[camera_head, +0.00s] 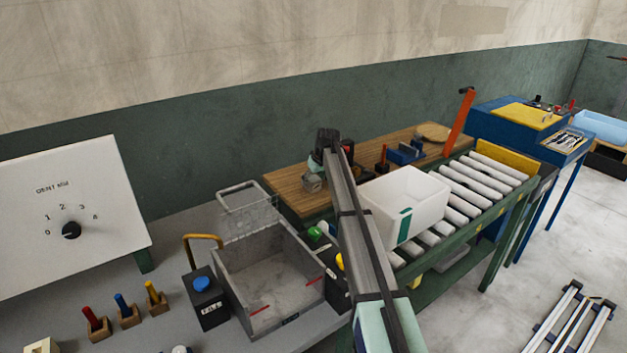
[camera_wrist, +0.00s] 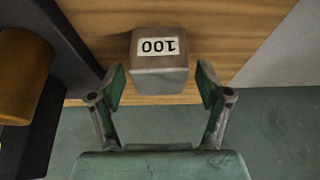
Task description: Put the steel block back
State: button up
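The steel block (camera_wrist: 160,76) is a grey block with a white label reading 100, upside down in the wrist view. It is at the wooden tabletop (camera_wrist: 225,35). My gripper (camera_wrist: 160,88) is open, with one green-padded finger on each side of the block. A visible gap separates each finger from it. In the head view my gripper (camera_head: 316,160) is over the left part of the wooden bench (camera_head: 289,186), partly hidden by my arm. A small grey object (camera_head: 312,182) just below it may be the block; I cannot tell for sure.
An orange-brown cylinder (camera_wrist: 22,75) and a dark upright part stand left of the block. A white bin (camera_head: 415,200) sits on the roller conveyor (camera_head: 470,192).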

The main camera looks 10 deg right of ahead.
jog(key=b+v, duration=0.2)
jog(key=v, duration=1)
jog(key=shift+r, duration=0.2)
